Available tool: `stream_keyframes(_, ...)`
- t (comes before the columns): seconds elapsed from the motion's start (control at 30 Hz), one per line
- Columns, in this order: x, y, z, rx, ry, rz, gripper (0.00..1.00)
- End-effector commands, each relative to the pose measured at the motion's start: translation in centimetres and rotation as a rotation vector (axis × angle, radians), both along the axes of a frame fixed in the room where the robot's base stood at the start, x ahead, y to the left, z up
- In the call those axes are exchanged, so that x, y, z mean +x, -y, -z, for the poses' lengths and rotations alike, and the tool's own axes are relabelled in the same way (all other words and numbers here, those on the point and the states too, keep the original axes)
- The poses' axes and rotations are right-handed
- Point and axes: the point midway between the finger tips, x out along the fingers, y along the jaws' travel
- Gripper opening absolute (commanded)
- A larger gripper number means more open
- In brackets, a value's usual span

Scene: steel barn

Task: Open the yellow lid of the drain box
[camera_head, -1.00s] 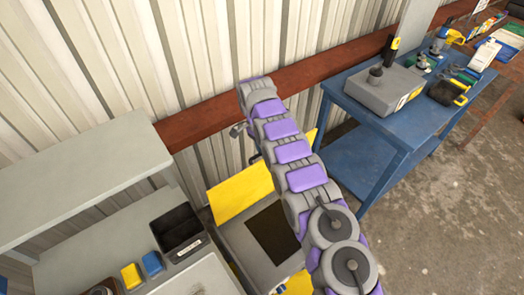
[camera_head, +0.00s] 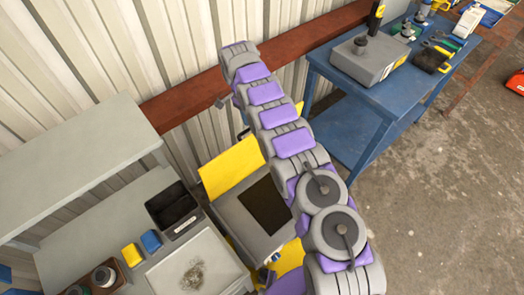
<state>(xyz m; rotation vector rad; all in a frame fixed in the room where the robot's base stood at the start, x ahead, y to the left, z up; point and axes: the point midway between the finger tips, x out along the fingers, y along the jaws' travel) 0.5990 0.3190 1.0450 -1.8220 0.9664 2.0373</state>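The drain box (camera_head: 235,222) is a grey box below the middle of the view, beside a grey bench, with a dark inner area (camera_head: 265,205) on top. A yellow panel (camera_head: 228,168), seemingly its lid, stands tilted up along the wall side of the box. My arm crosses over the box's right side and hides part of it. Only small grey parts, possibly of my gripper (camera_head: 221,102), show beside the arm's far end, above the yellow panel. The fingers are hidden, and I cannot tell whether they touch the panel.
A grey bench with a raised shelf (camera_head: 75,165), a black bin (camera_head: 173,210) and small yellow and blue blocks is at left. A blue tool table (camera_head: 350,130) stands at upper right. A corrugated wall closes the back. Concrete floor (camera_head: 440,200) is free at right.

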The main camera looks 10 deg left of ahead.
Motion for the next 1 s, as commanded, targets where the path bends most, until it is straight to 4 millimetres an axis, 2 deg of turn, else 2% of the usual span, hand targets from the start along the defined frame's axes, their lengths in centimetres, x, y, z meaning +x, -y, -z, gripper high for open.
stream_keyframes(0.47,-2.1,1.3,0.0,-0.003,0.004,0.005,0.4)
stream_keyframes(1.0,-5.8,3.2,-0.6,-0.003,0.002,0.004,0.4)
